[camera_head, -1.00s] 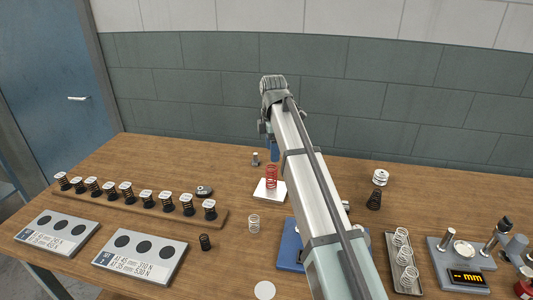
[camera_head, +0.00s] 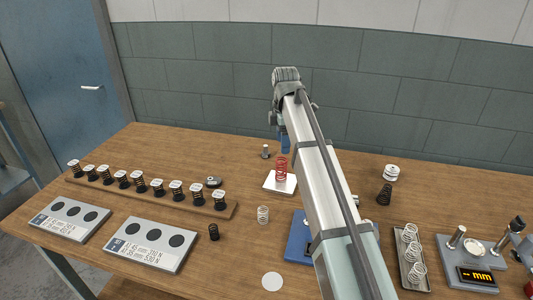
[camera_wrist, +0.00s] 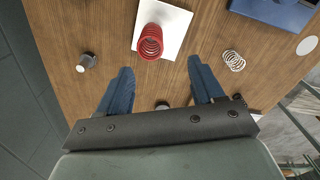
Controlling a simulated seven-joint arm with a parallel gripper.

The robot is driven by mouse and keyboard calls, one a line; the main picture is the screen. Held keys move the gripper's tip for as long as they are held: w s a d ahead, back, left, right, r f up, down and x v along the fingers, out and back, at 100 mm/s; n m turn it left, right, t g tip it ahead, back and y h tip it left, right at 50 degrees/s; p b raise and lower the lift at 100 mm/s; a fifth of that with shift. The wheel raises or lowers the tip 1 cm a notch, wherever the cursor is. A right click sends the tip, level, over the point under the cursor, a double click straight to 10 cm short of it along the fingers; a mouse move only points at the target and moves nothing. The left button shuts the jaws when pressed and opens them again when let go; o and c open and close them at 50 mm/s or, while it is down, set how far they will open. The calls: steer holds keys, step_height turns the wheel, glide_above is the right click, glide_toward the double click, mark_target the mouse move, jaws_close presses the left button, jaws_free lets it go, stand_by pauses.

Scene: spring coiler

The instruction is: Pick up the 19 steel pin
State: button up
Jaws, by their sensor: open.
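A small upright steel pin (camera_head: 265,151) with a dark base stands at the back of the bench, left of the red spring. It also shows at the left of the wrist view (camera_wrist: 86,61). No size marking is readable on it, so I cannot confirm it is the 19 pin. My gripper (camera_wrist: 160,78) is open and empty above the bench, its two blue fingers apart. In the wrist view the pin lies outside the fingers, beyond the left one. In the head view my arm hides part of the gripper.
A red spring (camera_head: 281,172) stands on a white plate (camera_head: 273,188) close to the pin. A white spring (camera_head: 263,215), a dark puck (camera_head: 213,182) and a wooden rack (camera_head: 150,195) of springs are left. A gauge block (camera_head: 478,262) with an upright steel post (camera_head: 456,238) is right.

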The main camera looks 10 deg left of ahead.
steer(key=m+y, duration=0.1)
steer(key=m, duration=0.1)
glide_toward(265, 152)
steer(key=f, duration=0.2)
steer(key=w+f, duration=0.1)
steer(key=f, duration=0.1)
steer(key=shift+w+f, duration=0.1)
steer(key=shift+a+f, duration=0.2)
steer(key=shift+f, duration=0.65)
steer(key=shift+a+f, duration=0.15)
steer(key=shift+f, duration=0.65)
steer(key=shift+a+f, duration=0.2)
steer(key=shift+f, duration=0.65)
steer(key=c, duration=1.2)
